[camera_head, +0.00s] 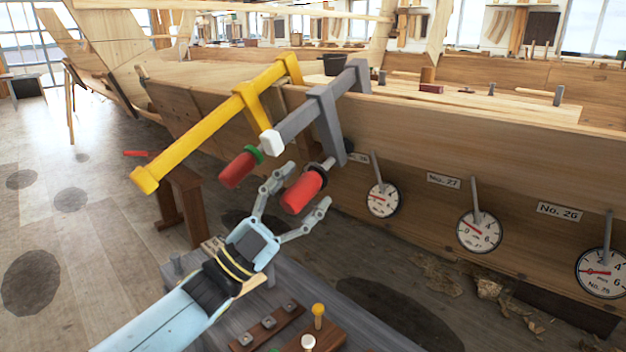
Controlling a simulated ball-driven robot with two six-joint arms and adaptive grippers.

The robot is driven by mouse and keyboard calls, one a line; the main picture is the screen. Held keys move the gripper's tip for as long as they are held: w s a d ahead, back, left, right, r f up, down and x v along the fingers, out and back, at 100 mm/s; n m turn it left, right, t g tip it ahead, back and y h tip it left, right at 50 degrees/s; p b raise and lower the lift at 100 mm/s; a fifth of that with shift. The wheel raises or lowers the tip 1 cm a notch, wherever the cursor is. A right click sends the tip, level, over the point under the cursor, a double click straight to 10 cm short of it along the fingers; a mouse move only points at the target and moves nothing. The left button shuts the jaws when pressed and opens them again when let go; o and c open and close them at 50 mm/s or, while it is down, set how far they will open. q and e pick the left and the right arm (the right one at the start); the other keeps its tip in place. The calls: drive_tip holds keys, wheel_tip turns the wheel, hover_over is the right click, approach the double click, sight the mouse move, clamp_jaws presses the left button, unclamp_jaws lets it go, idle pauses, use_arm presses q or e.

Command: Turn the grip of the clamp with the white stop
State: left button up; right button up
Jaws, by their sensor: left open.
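The grey clamp (327,110) sits on the hull plank and has a white stop (271,142) on the end of its bar. Its red grip (303,192) hangs tilted below the bar, on a screw through the sliding arm. My left gripper (306,186) is open, with one finger on each side of this red grip in the picture. I cannot tell whether the fingers touch it. My right gripper is not in view.
A yellow clamp (205,136) beside it on the left has a red grip (239,168) with a green collar, close to my left finger. Several dial gauges (479,231) hang along the hull (480,140). A grey bench (350,325) with pegs (318,312) lies below my arm.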

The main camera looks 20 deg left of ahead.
sight(286, 209)
use_arm(q)
drive_tip(key=v, duration=0.9)
idle(0.9)
drive_tip(key=s+a+f+n+g+y, duration=0.2)
drive_tip(key=s+f+n+g+y, duration=0.15)
drive_tip(key=s+f, duration=0.6)
drive_tip(key=s+a+f+n+g+y, duration=0.1)
drive_tip(key=s+f+n+g+y, duration=0.3)
drive_tip(key=f, duration=1.1)
drive_tip(key=s+a+f+n+g+y, duration=0.2)
drive_tip(key=s+f+n+y, duration=0.3)
drive_tip(key=f, duration=0.7)
drive_tip(key=s+f+n+g, duration=0.1)
drive_tip(key=s+f+g, duration=0.2)
drive_tip(key=s, duration=0.6)
drive_tip(key=s+f+n+g+y, duration=0.1)
drive_tip(key=s+f+g, duration=0.3)
drive_tip(key=s, duration=0.6)
drive_tip(key=s+a+f+n+g+y, duration=0.1)
drive_tip(key=s+f+g, duration=0.3)
drive_tip(key=s, duration=0.5)
drive_tip(key=shift+s+f, duration=0.15)
drive_tip(key=shift+f, duration=0.55)
